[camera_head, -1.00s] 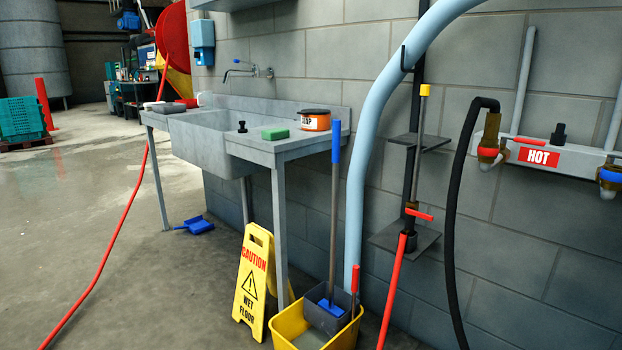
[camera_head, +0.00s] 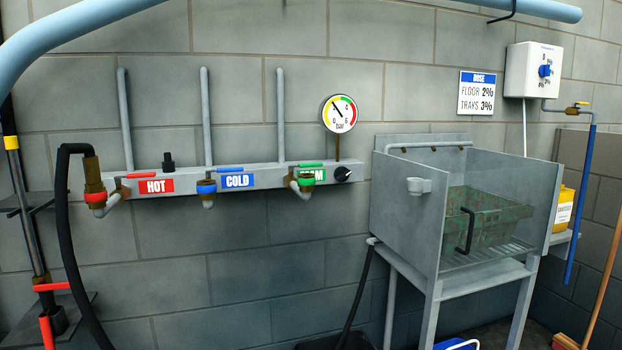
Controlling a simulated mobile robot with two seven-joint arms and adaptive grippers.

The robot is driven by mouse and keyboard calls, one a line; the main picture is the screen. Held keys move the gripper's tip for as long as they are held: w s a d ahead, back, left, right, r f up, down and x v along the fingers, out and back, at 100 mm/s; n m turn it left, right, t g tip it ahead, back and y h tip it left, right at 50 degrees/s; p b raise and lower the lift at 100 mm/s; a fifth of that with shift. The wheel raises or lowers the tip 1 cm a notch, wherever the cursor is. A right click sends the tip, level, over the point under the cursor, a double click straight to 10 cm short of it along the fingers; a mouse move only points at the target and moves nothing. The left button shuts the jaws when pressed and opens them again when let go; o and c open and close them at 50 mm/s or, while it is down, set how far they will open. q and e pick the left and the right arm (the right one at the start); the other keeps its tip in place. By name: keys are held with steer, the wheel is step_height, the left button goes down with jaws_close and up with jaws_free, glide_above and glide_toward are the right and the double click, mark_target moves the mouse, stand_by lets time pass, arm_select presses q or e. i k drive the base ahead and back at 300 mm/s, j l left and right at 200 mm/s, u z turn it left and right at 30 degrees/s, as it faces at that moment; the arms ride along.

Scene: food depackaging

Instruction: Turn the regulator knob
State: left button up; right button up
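A black knob (camera_head: 342,174) with a pale pointer mark sits at the right end of a grey wall manifold (camera_head: 225,176). A round pressure gauge (camera_head: 339,114) marked "bar" stands on a brass stem just above it, with its needle pointing to the upper left. A second dial, a blue knob (camera_head: 545,71), is on a white box (camera_head: 533,71) at the upper right, beside a dose sign (camera_head: 482,92). The frames do not show a label naming either knob as the regulator. Neither of my grippers is in view.
The manifold has HOT (camera_head: 155,186), COLD (camera_head: 237,181) and green-labelled outlets. A black hose (camera_head: 66,225) hangs from the hot outlet. A grey wash basin (camera_head: 405,214) on legs stands to the right of the knob, with a green crate (camera_head: 485,216) inside.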

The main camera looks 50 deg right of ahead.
mark_target(341, 173)
steer(key=z, duration=1.25)
steer(key=u, duration=0.2)
